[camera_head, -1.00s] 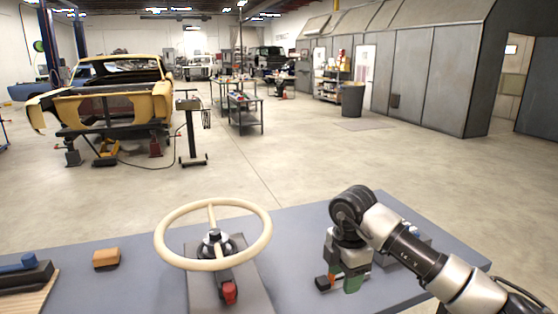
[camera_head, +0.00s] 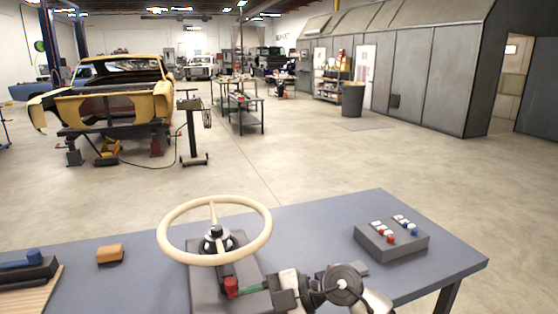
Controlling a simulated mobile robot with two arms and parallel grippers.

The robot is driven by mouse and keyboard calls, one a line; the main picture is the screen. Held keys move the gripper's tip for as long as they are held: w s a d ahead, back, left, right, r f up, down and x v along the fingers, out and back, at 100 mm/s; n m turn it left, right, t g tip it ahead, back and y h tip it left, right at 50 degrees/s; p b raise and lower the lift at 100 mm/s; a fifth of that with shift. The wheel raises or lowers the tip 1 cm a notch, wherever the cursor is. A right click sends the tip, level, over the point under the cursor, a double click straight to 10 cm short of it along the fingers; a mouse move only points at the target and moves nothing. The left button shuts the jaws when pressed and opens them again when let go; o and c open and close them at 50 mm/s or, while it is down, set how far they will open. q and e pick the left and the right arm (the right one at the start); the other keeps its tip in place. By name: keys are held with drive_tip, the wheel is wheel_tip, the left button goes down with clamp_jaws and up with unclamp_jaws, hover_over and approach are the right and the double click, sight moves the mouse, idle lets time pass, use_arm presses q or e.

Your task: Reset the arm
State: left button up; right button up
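My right arm comes in at the bottom, and its gripper (camera_head: 246,289) points left, low over the front of the table (camera_head: 330,225). The gripper is beside the base of the cream steering wheel (camera_head: 262,240), near a red part (camera_head: 231,288) below the rim. A green piece shows at the gripper's tip. Whether the fingers are open or shut, or touch the red part, I cannot tell. My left gripper is not in view.
A grey box with red, white and blue buttons (camera_head: 377,246) stands on the table's right. An orange block (camera_head: 110,253) and a dark block with a blue top (camera_head: 28,270) lie on the left.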

wheel_tip(320, 180, up, 5)
drive_tip(key=s+m+t+y, duration=0.1)
drive_tip(key=m+t+y, duration=0.25)
drive_tip(key=y, duration=0.25)
drive_tip(key=w+d+m+t+h, duration=0.2)
drive_tip(key=d+m+t+h, duration=0.65)
drive_tip(key=m+t, duration=0.65)
drive_tip(key=s+d+f+m+g+h, duration=0.2)
drive_tip(key=s+d+f+m+h, duration=0.2)
drive_tip(key=d+f+h, duration=0.3)
drive_tip(key=s+d+f+m+g+h, duration=0.25)
drive_tip(key=d+f+m+h, duration=0.2)
drive_tip(key=d+f, duration=0.3)
drive_tip(key=s+d+f+n+g, duration=0.1)
drive_tip(key=s+f+g, duration=0.4)
drive_tip(key=s, duration=0.5)
drive_tip(key=s+d+f+n+g, duration=0.1)
drive_tip(key=s+f+g, duration=0.4)
drive_tip(key=s, duration=0.5)
wheel_tip(320, 180, down, 27)
drive_tip(key=g, duration=0.2)
drive_tip(key=s+d+f, duration=0.3)
drive_tip(key=s+f, duration=1.2)
drive_tip(key=s, duration=0.1)
drive_tip(key=shift+s+g, duration=0.3)
drive_tip(key=shift+g, duration=0.1)
